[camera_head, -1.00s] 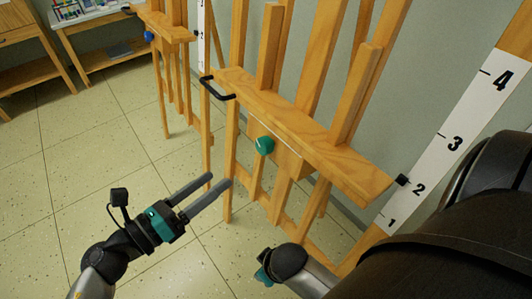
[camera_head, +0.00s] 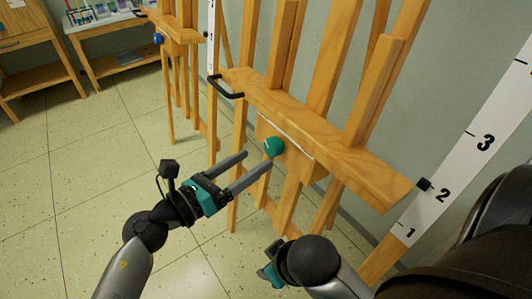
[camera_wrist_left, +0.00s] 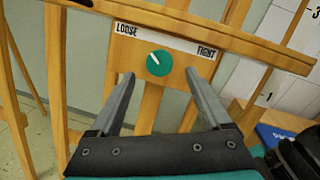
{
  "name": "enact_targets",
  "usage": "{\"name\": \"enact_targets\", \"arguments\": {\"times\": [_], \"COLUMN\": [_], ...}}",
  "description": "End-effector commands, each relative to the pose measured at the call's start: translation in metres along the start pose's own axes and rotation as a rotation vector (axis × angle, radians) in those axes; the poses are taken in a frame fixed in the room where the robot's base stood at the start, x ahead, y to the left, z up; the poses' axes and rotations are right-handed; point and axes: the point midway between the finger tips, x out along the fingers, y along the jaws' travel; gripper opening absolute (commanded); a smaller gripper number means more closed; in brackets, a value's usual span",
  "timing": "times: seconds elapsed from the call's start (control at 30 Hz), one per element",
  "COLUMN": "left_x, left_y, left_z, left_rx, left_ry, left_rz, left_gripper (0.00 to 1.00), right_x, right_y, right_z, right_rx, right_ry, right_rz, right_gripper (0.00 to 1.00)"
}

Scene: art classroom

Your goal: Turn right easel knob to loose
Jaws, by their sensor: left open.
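The right easel (camera_head: 325,155) is wooden, with a round teal knob (camera_head: 273,147) on the panel under its ledge. In the left wrist view the knob (camera_wrist_left: 159,63) sits below the words LOOSE (camera_wrist_left: 126,29) and TIGHT (camera_wrist_left: 206,51). Its white pointer line slants up and left, toward LOOSE. My left gripper (camera_head: 258,158) is open and empty, with its fingertips close to the knob. In the wrist view the knob appears between the fingers (camera_wrist_left: 159,78); contact is not evident. My right gripper (camera_head: 271,273) is mostly hidden behind its own arm.
A black handle (camera_head: 226,88) juts from the easel ledge's left end. Another easel (camera_head: 178,30) with a blue knob (camera_head: 158,39) stands behind left. A numbered white strip (camera_head: 470,150) is at the right. Tiled floor (camera_head: 85,190) is open at left.

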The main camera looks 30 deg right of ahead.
Motion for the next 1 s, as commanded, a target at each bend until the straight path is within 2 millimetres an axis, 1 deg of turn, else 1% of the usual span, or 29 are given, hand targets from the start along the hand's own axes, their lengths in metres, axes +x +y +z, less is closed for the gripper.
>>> {"name": "enact_targets", "arguments": {"times": [0.03, 0.1, 0.17, 0.3, 0.43, 0.7, 0.73, 0.77, 1.0], "left_x": [0.011, 0.022, 0.031, 0.044, 0.05, 0.051, 0.051, 0.051, 0.051], "left_y": [0.0, 0.0, 0.0, 0.0, 0.0, 0.0, 0.0, 0.0, 0.0], "left_z": [-0.001, -0.001, -0.001, -0.001, 0.0, 0.0, 0.0, 0.0, 0.0], "left_rx": [0.002, 0.0, 0.001, 0.0, 0.0, 0.0, 0.0, 0.0, 0.0], "left_ry": [-0.002, -0.002, -0.002, -0.001, 0.0, 0.0, 0.0, 0.0, 0.0], "left_rz": [-0.003, -0.002, -0.001, 0.0, -0.001, 0.0, 0.0, 0.0, 0.0], "left_gripper": [0.81, 0.81, 0.81, 0.81, 0.81, 0.81, 0.8, 0.77, 0.5], "right_x": [-0.003, -0.009, -0.013, -0.012, -0.013, -0.013, -0.013, -0.013, -0.013], "right_y": [0.0, 0.0, 0.0, -0.004, -0.005, -0.005, -0.005, -0.006, -0.005], "right_z": [-0.001, -0.003, -0.004, -0.009, -0.012, -0.013, -0.013, -0.013, -0.013], "right_rx": [0.0, 0.0, 0.0, -0.004, -0.006, -0.006, -0.006, -0.006, -0.007], "right_ry": [0.008, 0.017, 0.024, 0.063, 0.082, 0.087, 0.087, 0.087, 0.087], "right_rz": [0.001, 0.001, 0.001, -0.008, -0.012, -0.014, -0.014, -0.014, -0.013], "right_gripper": [0.5, 0.5, 0.5, 0.5, 0.5, 0.5, 0.5, 0.5, 0.5]}}
